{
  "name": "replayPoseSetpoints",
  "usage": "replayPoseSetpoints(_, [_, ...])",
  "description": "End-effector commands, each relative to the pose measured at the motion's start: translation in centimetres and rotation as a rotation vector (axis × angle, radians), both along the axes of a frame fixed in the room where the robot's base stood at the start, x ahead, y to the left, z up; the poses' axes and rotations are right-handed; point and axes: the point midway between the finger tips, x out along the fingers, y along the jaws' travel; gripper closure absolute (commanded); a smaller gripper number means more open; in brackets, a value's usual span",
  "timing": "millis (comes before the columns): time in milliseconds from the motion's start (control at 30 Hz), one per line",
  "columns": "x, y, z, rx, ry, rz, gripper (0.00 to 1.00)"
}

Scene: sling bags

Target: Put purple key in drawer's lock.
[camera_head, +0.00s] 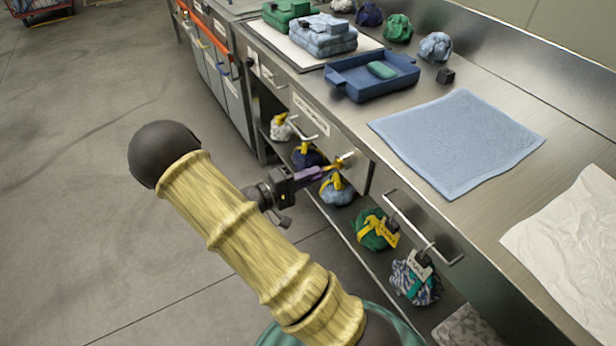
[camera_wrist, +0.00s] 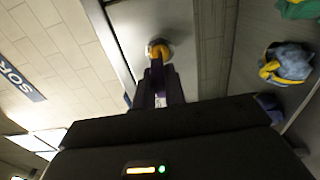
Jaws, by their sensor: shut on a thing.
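The purple key (camera_head: 310,173) is held in my gripper (camera_head: 297,180), which is shut on it at the front of the workbench. The key points toward the drawer's lock (camera_head: 347,157), a brass-coloured round fitting on a drawer front (camera_head: 354,170). In the wrist view the lock (camera_wrist: 158,48) is straight ahead of the key (camera_wrist: 156,72), and they appear to meet or nearly meet. I cannot tell whether the key's tip is inside the lock. My gripper (camera_wrist: 160,98) hides the near part of the key.
Sling bags (camera_head: 338,190) with yellow bands sit on a shelf below the drawers. Drawer handles (camera_head: 300,128) stick out beside the lock. A blue tray (camera_head: 345,88) and a light blue cloth (camera_head: 455,140) lie on the benchtop. The floor to the left is open.

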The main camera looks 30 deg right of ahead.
Motion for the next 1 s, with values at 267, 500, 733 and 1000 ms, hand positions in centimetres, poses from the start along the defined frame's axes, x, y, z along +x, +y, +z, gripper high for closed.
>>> replayPoseSetpoints(267, [0.0, -0.6, 0.0, 0.000, 0.000, -0.002, 1.00])
replayPoseSetpoints(500, [0.0, -1.1, 0.0, 0.000, 0.000, -0.002, 1.00])
replayPoseSetpoints(733, [0.0, -1.5, 0.0, 0.000, 0.000, -0.001, 1.00])
replayPoseSetpoints(1000, [0.0, -2.1, 0.0, 0.000, 0.000, -0.001, 1.00])
